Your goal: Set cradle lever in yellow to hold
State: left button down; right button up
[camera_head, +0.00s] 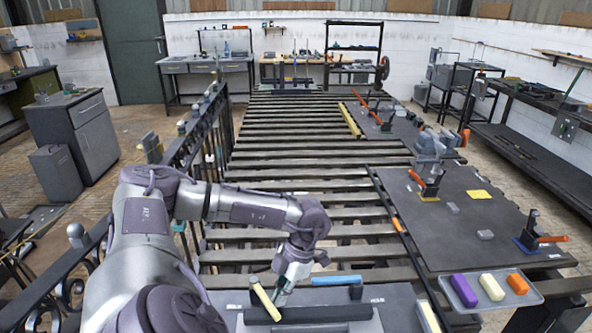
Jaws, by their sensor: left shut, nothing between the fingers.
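A pale yellow lever (264,298) stands at the near edge of the bench on a dark cradle bar (325,314). It leans to the left, its top end up and left. Small light lettering (235,307) is on the plate left of it, and more (377,300) is to the right; both are too small to read surely. My left gripper (281,298) is shut and empty, pointing down just right of the lever. Whether it touches the lever I cannot tell. My right gripper is not in view.
A blue bar (337,280) lies behind the cradle. A tray (530,298) with purple, pale yellow and orange blocks is at right. A dark plate (500,230) carries clamps with orange handles. A railing (200,140) runs along the left of the slatted bench.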

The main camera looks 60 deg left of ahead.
aim_at(258, 314)
pick_arm(q)
jog(key=s+m, duration=0.1)
jog(key=s+m+y+b, duration=0.1)
jog(key=shift+d+f+m+b, duration=0.2)
jog(key=shift+m+b, duration=0.1)
jog(key=shift+m, duration=0.1)
jog(key=shift+s+m+y+b, duration=0.4)
jog(key=shift+s+m+b, duration=0.4)
jog(key=shift+m, duration=0.2)
jog(key=shift+s+a+r+m+t+b, duration=0.1)
jog(key=shift+s+m+t+b, duration=0.25)
jog(key=shift+m, duration=0.25)
jog(key=shift+s, duration=0.15)
jog(key=shift+r, duration=0.1)
